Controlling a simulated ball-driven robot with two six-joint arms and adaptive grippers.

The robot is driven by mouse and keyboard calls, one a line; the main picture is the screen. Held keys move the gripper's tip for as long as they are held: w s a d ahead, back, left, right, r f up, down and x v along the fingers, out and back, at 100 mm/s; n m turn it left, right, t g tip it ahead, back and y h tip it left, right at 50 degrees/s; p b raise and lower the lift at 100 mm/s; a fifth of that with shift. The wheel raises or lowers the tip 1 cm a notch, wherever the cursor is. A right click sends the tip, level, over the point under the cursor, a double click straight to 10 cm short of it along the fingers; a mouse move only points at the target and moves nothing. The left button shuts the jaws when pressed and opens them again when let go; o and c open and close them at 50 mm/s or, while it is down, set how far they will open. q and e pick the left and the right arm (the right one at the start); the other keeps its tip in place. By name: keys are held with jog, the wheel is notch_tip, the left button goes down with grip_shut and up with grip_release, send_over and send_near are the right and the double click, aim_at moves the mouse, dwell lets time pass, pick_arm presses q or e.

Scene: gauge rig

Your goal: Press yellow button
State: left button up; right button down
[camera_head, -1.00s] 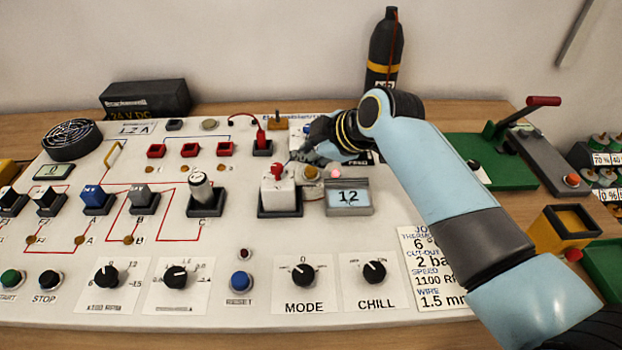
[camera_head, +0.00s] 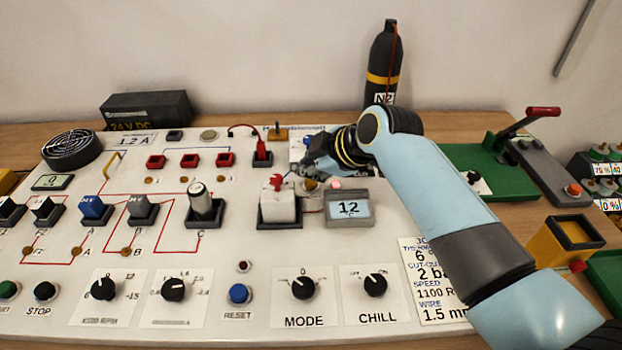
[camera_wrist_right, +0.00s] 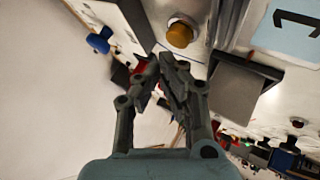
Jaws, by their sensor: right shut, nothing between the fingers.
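The yellow button (camera_wrist_right: 180,34) is a round amber cap in a pale collar on the white panel, in the right wrist view. My left gripper is not in view.
A white block with a red top (camera_head: 280,206) stands left of the button and a grey display (camera_head: 349,208) right of it. A red plug (camera_head: 262,150) with a cable is behind. Knobs and switches cover the panel (camera_head: 215,270). A black bottle (camera_head: 384,65) stands at the back.

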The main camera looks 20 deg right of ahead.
aim_at(308, 182)
jog(key=shift+f, duration=0.1)
dwell(0.5)
jog(key=shift+f, duration=0.3)
jog(key=shift+f+b, duration=0.45)
jog(key=shift+f, duration=0.1)
dwell(0.6)
jog(key=shift+r, duration=0.15)
jog(key=shift+r+p, duration=0.8)
jog(key=shift+p, duration=0.15)
notch_tip(308, 182, up, 5)
jog(key=p, duration=0.5)
jog(key=shift+r, duration=0.1)
